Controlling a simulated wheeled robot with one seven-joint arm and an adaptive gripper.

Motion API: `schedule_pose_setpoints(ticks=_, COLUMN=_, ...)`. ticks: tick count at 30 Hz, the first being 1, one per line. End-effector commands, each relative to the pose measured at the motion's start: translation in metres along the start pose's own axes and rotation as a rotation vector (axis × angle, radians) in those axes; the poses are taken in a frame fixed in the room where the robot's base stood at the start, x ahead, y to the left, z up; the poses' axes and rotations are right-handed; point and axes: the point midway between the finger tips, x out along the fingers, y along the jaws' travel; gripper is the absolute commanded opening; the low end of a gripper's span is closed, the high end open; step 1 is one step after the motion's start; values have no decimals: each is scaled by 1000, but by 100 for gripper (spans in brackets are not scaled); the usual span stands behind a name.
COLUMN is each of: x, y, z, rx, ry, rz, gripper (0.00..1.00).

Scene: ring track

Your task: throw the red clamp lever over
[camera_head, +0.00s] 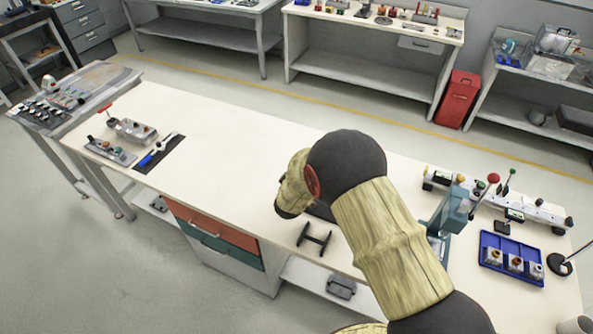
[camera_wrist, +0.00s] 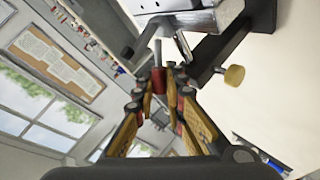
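The red clamp lever (camera_wrist: 157,80) shows in the wrist view as a red grip on a thin grey shaft, below a grey metal block (camera_wrist: 205,20) with a dark bracket. My gripper (camera_wrist: 161,92) has its two fingers close together, one on each side of the red grip. They look shut on it, though the contact itself is partly hidden by the finger pads. In the head view my arm hides the gripper, the lever and most of the clamp fixture; only a dark piece (camera_head: 321,211) shows beside the arm on the bench.
A brass knob (camera_wrist: 234,75) sticks out right of the fingers. On the bench (camera_head: 215,130) a black stand (camera_head: 314,239) is near my arm. A blue-grey press (camera_head: 449,215) and a blue tray (camera_head: 511,259) are to the right. The bench's left-middle is clear.

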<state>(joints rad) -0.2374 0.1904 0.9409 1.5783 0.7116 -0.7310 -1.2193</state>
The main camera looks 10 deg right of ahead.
Motion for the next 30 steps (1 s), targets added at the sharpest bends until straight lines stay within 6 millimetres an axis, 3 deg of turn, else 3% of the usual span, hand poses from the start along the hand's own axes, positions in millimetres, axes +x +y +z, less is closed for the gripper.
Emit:
schedule_pose_setpoints(ticks=9, x=0, y=0, z=0, rx=0, ry=0, rz=-1, gripper=29)
schedule_pose_setpoints(ticks=19, x=-2, y=0, z=0, rx=0, ry=0, rz=-1, gripper=29)
schedule_pose_setpoints(ticks=30, x=-49, y=0, z=-1, rx=0, ry=2, rz=0, gripper=29)
